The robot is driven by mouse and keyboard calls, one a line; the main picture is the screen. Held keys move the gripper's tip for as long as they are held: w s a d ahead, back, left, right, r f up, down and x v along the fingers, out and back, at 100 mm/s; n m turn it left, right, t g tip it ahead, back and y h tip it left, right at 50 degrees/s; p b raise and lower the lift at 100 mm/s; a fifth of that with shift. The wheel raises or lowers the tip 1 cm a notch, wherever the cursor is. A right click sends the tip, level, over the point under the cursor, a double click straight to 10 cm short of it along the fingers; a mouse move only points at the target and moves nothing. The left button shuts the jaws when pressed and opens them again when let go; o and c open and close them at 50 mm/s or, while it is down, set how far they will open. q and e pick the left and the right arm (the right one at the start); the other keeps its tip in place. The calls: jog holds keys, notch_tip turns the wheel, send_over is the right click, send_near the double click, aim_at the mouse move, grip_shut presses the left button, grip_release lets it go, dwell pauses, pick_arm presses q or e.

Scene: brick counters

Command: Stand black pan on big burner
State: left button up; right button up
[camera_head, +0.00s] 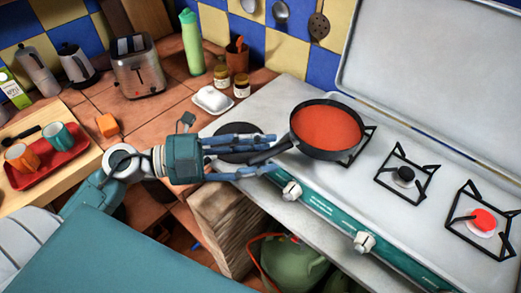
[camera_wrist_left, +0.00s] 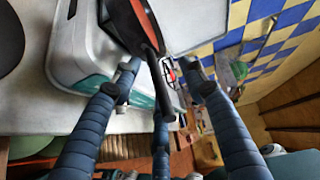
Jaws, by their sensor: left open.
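The black pan (camera_head: 327,128), its inside orange-red, is over the left grate (camera_head: 357,150) of the stove; whether it rests flat there I cannot tell. Its handle (camera_head: 270,151) points left toward my left gripper (camera_head: 262,153). The gripper is open, its blue fingers spread about the handle end. In the left wrist view the handle (camera_wrist_left: 160,85) runs between the fingers (camera_wrist_left: 160,110), without a clear grip. A flat black disc (camera_head: 238,158), partly hidden by the fingers, lies at the stove's left end. The middle burner (camera_head: 404,175) and the red-capped right burner (camera_head: 483,220) are bare.
A white butter dish (camera_head: 211,99), jars (camera_head: 241,86) and a toaster (camera_head: 139,66) stand behind on the tiled counter. A red tray (camera_head: 47,166) with cups is at left. The raised stove lid (camera_head: 440,70) walls the back. Knobs (camera_head: 292,191) line the front.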

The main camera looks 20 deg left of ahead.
pick_arm(q)
jog(key=o, duration=1.2)
jog(key=shift+a, duration=0.1)
jog(key=v, duration=1.2)
jog(key=shift+r, duration=0.1)
